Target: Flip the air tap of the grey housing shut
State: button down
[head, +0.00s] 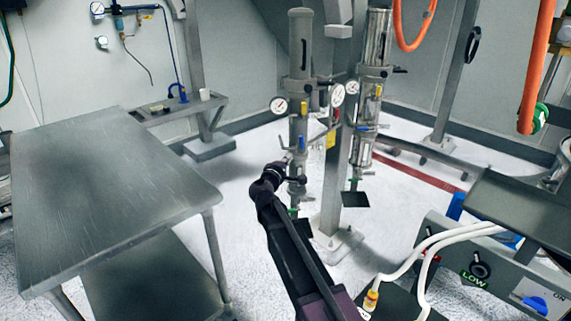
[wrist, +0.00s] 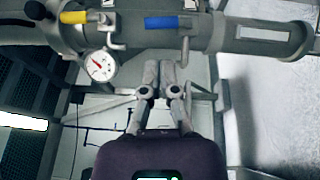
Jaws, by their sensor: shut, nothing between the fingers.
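The grey housing (head: 301,62) is the upright, dull grey cylinder left of a shinier one in the head view. It crosses the top of the wrist view lengthwise (wrist: 222,33). A tap with a blue handle (wrist: 168,22) lies along the housing there, and a yellow-handled tap (wrist: 80,17) is to its left. I cannot tell from markings which is the air tap. My gripper (wrist: 160,68) is shut and empty, with its fingertips just below the blue handle; contact is unclear. In the head view my gripper (head: 284,163) is beside the housing's lower part.
A dial gauge (wrist: 98,66) sits left of my fingers in the wrist view. The shiny housing (head: 376,45) stands close on the right. A steel table (head: 105,190) is at left, and a control box (head: 490,268) at lower right.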

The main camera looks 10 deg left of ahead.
aim_at(303, 142)
jog(key=x, duration=0.9)
jog(key=shift+w+d+r+p, duration=0.2)
jog(key=shift+w+d+p, duration=0.15)
jog(key=shift+w, duration=0.1)
dwell(0.3)
jog(key=shift+s, duration=0.45)
jog(key=v, duration=1.3)
jog(key=shift+s+a+r, duration=0.25)
jog(key=shift+s+r, duration=0.05)
jog(key=shift+r, duration=0.05)
